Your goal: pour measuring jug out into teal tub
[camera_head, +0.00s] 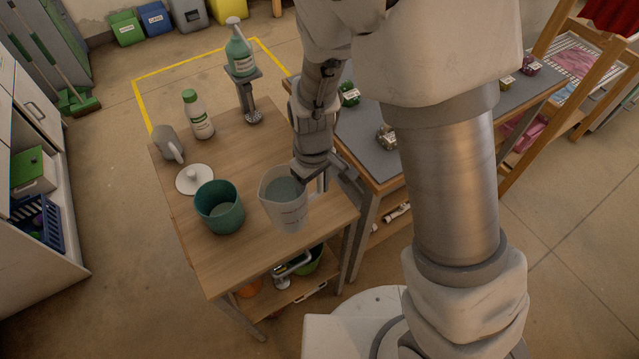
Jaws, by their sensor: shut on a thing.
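The measuring jug (285,204) is a clear, pale vessel with markings, at the right part of the wooden table. Greyish liquid shows inside it, and it looks about upright. My gripper (318,180) is shut on the jug at its right side, where the handle is. The fingertips are partly hidden by the jug and handle. The teal tub (219,215) stands on the table just left of the jug, open at the top, with its inside partly visible. A gap shows between jug and tub. Whether the jug touches the table I cannot tell.
A white lid (194,179) lies behind the tub. A grey mug (168,143), a white bottle with green cap (198,115) and a teal bottle on a stand (241,52) are farther back. The table's front left (225,270) is clear. A grey-topped table (365,130) adjoins at right.

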